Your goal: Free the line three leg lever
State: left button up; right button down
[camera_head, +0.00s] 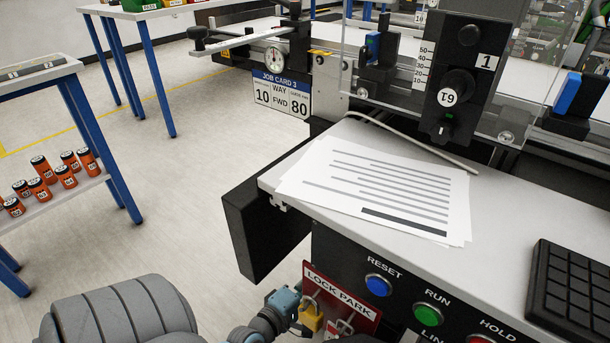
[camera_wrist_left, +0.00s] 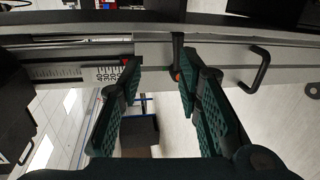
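In the left wrist view my left gripper (camera_wrist_left: 158,78) is open, with textured green pads on both fingers and nothing seen held between them. A short dark lever (camera_wrist_left: 178,52) with an orange spot at its end hangs from a grey rail close to the right-hand fingertip. I cannot tell if they touch, or if this is the line three leg lever. In the head view a yellow padlock (camera_head: 311,318) hangs at the red LOCK PARK plate (camera_head: 342,291). A JOB CARD 3 sign (camera_head: 283,92) hangs at the conveyor's end. My right gripper is not seen.
A white ledge (camera_head: 500,200) carries papers (camera_head: 380,190) and a black keypad (camera_head: 570,290). RESET (camera_head: 378,285) and RUN (camera_head: 428,315) buttons are on its front. A dark handle (camera_wrist_left: 262,70) and a scale (camera_wrist_left: 107,73) are on the rail.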

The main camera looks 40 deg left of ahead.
pick_arm(q)
jog(key=v, duration=0.5)
jog(key=shift+s, duration=0.3)
